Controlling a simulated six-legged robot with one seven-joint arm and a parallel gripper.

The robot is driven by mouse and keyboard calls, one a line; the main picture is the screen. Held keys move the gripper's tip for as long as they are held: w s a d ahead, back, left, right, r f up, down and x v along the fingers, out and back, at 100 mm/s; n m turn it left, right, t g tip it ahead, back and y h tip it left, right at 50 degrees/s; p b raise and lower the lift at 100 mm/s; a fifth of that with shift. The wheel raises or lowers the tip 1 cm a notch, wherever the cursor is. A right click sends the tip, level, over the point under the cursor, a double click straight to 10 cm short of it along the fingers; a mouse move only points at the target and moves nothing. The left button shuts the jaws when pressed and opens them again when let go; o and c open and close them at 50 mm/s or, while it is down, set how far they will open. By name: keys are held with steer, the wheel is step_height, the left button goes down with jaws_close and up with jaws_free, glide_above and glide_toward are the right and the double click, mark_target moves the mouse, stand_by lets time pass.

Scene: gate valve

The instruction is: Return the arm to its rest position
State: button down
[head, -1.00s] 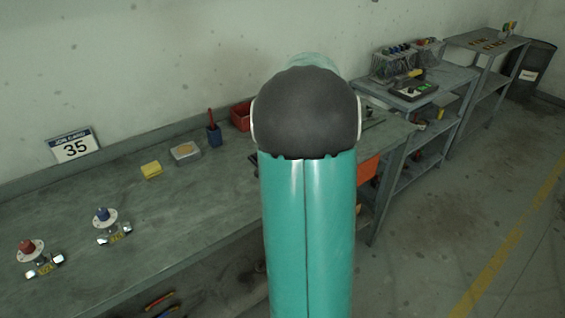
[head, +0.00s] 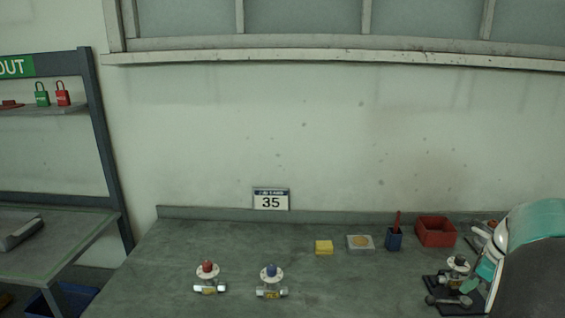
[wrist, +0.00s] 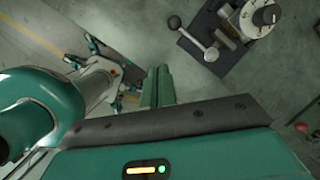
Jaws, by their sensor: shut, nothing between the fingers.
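My gripper (wrist: 157,86) shows in the wrist view as two green fingers side by side, closed together with nothing between them. In the head view my teal and dark arm fills the lower right corner and hides part of the bench there. A metal valve (head: 457,266) on a dark plate stands on the bench just left of my arm. A dark fixture with a lever (wrist: 204,45) and a round pale top (wrist: 265,17) shows at the upper right of the wrist view. The fingers are apart from it.
A shelf rack (head: 105,150) stands at left.

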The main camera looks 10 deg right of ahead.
steer(key=s+a+r+n, duration=0.1)
steer(key=a+r+n, duration=0.2)
steer(key=a+n, duration=0.6)
steer(key=s+a+r+n, duration=0.1)
steer(key=a+r+n, duration=0.3)
steer(key=a, duration=0.8)
steer(key=s+a+f+n+t, duration=0.1)
steer(key=s+a+n, duration=0.3)
steer(key=a+n, duration=0.3)
steer(key=s+a+f+n+t+h, duration=0.1)
steer(key=s+a+n, duration=0.4)
steer(key=a+n, duration=0.2)
steer(key=shift+f+n+t, duration=0.15)
steer(key=shift+n+t, duration=0.15)
steer(key=shift+n, duration=0.6)
